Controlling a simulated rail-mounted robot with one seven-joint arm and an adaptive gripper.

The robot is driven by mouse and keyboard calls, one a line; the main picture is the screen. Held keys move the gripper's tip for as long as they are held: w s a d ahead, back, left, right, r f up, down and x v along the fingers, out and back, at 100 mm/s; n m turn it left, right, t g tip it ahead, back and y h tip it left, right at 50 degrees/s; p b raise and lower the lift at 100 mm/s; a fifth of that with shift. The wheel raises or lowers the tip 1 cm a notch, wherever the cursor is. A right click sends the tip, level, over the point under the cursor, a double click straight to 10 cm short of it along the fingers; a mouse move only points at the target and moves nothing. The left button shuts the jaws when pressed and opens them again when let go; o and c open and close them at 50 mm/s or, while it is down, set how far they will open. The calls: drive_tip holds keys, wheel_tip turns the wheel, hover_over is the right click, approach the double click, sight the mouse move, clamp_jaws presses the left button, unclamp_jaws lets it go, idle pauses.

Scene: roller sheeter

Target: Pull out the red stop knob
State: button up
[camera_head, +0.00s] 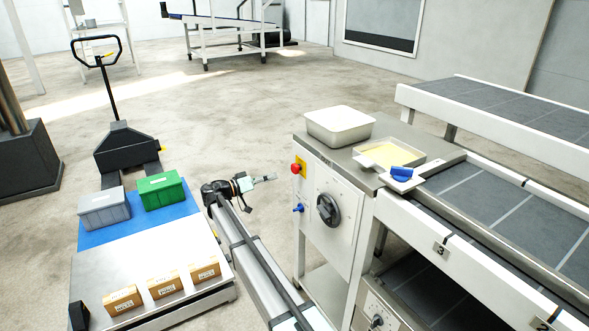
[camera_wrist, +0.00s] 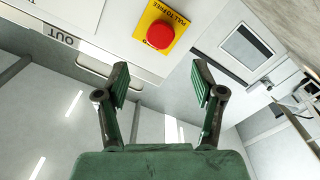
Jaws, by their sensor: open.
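The red stop knob (camera_head: 295,169) sits on a yellow plate on the upper left of the white control panel (camera_head: 336,223). In the wrist view the red knob (camera_wrist: 160,34) is at the top centre, on its yellow plate (camera_wrist: 159,22) lettered "PULL TO FREE". My gripper (camera_head: 270,178) is to the left of the panel, pointing toward it and apart from the knob. In the wrist view its two green-padded fingers (camera_wrist: 160,82) are spread with nothing between them. The knob appears above the gap between the fingertips.
Below the knob are a small blue knob (camera_head: 298,208) and a large black dial (camera_head: 328,209). A metal tub (camera_head: 340,126) and a shallow tray (camera_head: 390,155) stand on the machine top. A pallet cart with crates and boxes (camera_head: 165,284) is at left.

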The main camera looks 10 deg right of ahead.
sight(293, 169)
drive_tip(key=p+x, duration=0.1)
drive_tip(key=x, duration=1)
drive_tip(key=shift+w+d+p, duration=0.25)
drive_tip(key=shift+d+p, duration=0.05)
drive_tip(key=shift+c, duration=0.4)
clamp_jaws()
